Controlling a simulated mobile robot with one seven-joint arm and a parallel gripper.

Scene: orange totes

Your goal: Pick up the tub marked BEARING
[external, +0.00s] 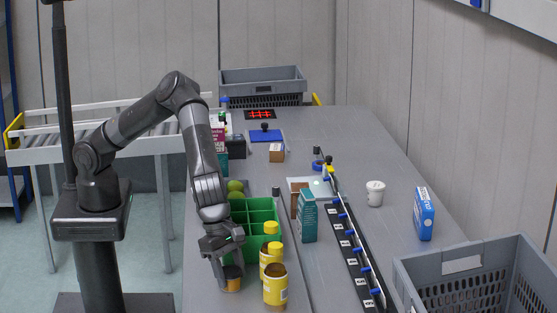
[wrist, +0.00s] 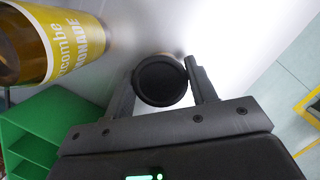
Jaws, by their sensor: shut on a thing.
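My gripper (external: 226,268) reaches down at the near left edge of the table and is shut on a small round tub (external: 231,285). The tub shows an orange-yellow side with a dark top. In the wrist view its round black top (wrist: 163,82) sits between the two fingers. It is upright and low at the table; I cannot tell whether it touches the surface. No BEARING marking can be read on it in either view, and the gripper partly covers it.
A green divided crate (external: 262,206) lies behind. A teal box (external: 308,220), a black rail (external: 352,255) and a grey crate (external: 450,262) are farther right.

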